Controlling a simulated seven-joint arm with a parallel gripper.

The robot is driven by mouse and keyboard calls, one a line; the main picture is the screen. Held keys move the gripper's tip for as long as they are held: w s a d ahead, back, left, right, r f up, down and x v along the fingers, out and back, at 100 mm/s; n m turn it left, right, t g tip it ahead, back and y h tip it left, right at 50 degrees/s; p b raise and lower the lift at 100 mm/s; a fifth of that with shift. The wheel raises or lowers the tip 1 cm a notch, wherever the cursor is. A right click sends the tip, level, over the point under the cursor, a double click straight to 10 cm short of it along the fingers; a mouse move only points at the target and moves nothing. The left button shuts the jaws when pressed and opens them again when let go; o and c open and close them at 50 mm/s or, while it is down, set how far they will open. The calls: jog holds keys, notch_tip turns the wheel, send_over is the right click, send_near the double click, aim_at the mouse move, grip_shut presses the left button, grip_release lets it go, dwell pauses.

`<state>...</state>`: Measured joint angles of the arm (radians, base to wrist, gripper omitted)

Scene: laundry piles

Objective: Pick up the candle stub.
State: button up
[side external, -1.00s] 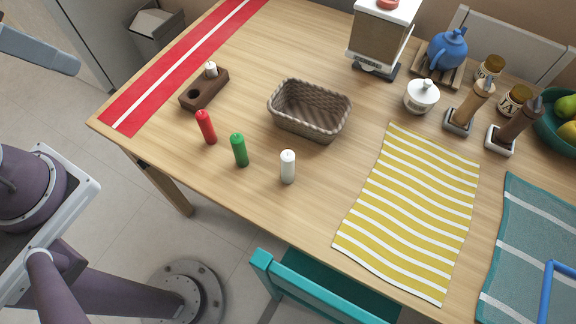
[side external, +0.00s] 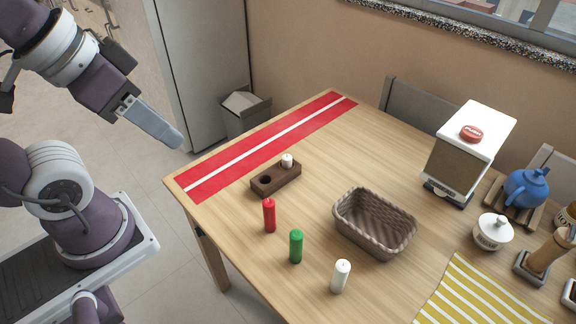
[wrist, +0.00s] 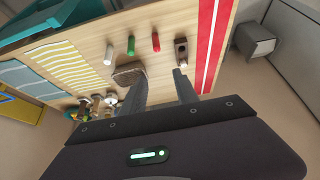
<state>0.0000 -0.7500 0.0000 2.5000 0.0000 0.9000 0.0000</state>
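The candle stub (side external: 287,160) is short and white. It stands upright in one hole of a dark brown wooden holder (side external: 268,188); the other hole is empty. The stub (wrist: 183,62) and holder (wrist: 181,43) also show small in the wrist view. My gripper (side external: 178,142) is in the air at the left in the side view, off the table's left corner and well apart from the stub. In the wrist view the two fingers of my gripper (wrist: 162,82) are spread with nothing between them.
Red (side external: 269,215), green (side external: 296,246) and white (side external: 340,276) candles stand near the front edge. A woven basket (side external: 374,222) is right of the holder. A red runner (side external: 262,147) lies flat behind it. A dispenser (side external: 470,150) stands farther right.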

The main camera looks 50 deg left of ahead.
jog(key=o, duration=0.3)
